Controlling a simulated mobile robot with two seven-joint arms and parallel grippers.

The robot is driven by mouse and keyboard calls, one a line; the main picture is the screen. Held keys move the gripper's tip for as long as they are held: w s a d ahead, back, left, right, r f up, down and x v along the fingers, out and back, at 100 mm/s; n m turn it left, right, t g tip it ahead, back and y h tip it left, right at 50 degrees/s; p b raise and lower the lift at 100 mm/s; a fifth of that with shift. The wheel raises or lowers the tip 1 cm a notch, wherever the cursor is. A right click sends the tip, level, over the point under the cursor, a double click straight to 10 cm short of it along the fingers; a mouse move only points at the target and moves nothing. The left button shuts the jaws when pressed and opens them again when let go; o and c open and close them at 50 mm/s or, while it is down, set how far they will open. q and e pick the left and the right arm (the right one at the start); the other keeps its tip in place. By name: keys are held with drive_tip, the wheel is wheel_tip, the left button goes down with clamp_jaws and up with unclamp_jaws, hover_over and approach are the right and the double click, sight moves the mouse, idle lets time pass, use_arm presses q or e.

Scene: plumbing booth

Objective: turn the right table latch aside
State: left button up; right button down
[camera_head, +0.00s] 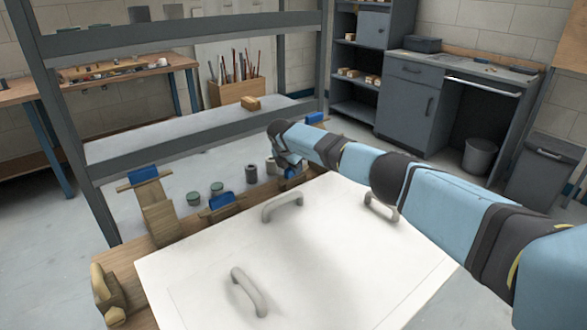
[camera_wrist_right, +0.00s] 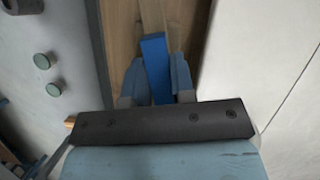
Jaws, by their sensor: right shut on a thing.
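My right gripper (camera_head: 290,171) is at the far edge of the wooden table, at the end of the blue arm that comes in from the right. In the right wrist view its two fingers (camera_wrist_right: 157,80) are closed around a blue bar, the right table latch (camera_wrist_right: 156,62). A wooden part continues beyond the latch over the table's wood. In the head view the arm and gripper hide most of this latch. Another blue latch (camera_head: 222,200) sits on the far table edge further left, apart from the gripper. My left gripper is not in view.
A white panel (camera_head: 330,250) with several grey handles covers much of the table, close beside the right gripper. A wooden block with a blue top (camera_head: 146,174) stands at the left. Green-topped cans (camera_head: 194,198) and a dark can (camera_head: 251,174) stand beyond the table edge.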

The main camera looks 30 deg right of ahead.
drive_tip(key=shift+m+g+b, duration=0.35)
drive_tip(key=shift+m+g, duration=0.05)
drive_tip(key=shift+m, duration=0.6)
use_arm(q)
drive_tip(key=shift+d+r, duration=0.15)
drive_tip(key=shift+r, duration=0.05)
use_arm(e)
drive_tip(key=shift+m, duration=0.3)
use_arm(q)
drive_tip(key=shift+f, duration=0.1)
use_arm(e)
drive_tip(key=c, duration=1)
unclamp_jaws()
use_arm(q)
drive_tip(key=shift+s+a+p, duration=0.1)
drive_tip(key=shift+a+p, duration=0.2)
drive_tip(key=shift+p, duration=0.9)
use_arm(e)
drive_tip(key=w+v, duration=0.1)
drive_tip(key=v, duration=1.2)
drive_tip(key=shift+s+a+r, duration=0.25)
drive_tip(key=shift+s+r, duration=0.1)
